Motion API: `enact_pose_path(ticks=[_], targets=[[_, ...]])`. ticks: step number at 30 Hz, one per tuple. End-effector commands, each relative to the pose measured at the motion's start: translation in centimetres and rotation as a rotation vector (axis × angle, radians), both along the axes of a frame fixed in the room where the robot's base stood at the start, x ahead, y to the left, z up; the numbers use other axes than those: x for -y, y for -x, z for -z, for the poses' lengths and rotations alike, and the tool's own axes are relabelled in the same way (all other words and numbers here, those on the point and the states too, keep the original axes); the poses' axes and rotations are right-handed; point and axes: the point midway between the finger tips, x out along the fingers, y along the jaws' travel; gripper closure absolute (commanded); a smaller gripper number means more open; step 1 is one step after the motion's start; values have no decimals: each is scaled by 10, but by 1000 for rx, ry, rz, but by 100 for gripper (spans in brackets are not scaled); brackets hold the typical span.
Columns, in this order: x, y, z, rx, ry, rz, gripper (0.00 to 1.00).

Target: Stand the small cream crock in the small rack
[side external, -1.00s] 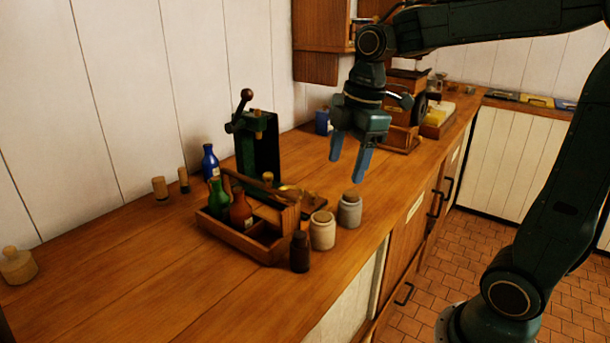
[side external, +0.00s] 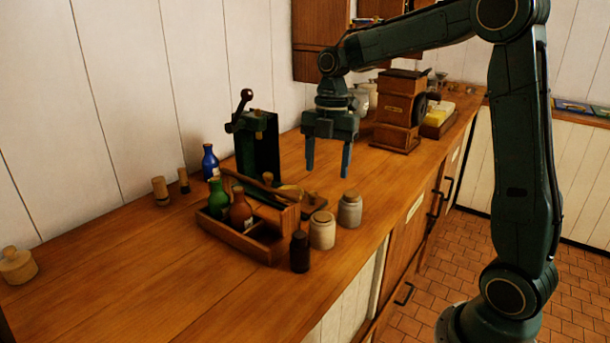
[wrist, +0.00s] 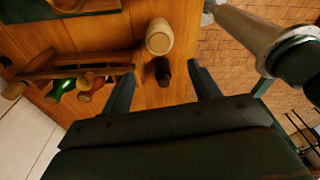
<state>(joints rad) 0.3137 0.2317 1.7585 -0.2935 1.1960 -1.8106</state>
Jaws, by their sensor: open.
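The small cream crock (side external: 322,231), with a tan lid, stands upright on the counter just right of the wooden rack (side external: 277,252). A pale crock also shows in the wrist view (wrist: 159,38), beyond the fingertips. The rack holds a green bottle (side external: 218,200) and a brown bottle (side external: 241,212); its front-right compartment looks empty. A similar greyer crock (side external: 349,211) stands behind the cream one. My gripper (side external: 328,172) is open and empty, fingers pointing down, above the counter behind the crocks and rack, apart from both.
A dark bottle (side external: 300,252) stands between the rack's front corner and the counter edge. A green press with a lever (side external: 247,135) stands behind the rack. A wooden grinder (side external: 398,110) stands right of my gripper. The front-left counter is mostly clear.

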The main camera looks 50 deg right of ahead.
Motion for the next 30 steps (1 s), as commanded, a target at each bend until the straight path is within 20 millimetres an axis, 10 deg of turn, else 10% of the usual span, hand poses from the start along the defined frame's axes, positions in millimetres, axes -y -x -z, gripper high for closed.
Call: enact_pose_path(ticks=[16,30], targets=[[-9,2,71,-3,0,0,39],[-10,2,85,-2,0,0,39]])
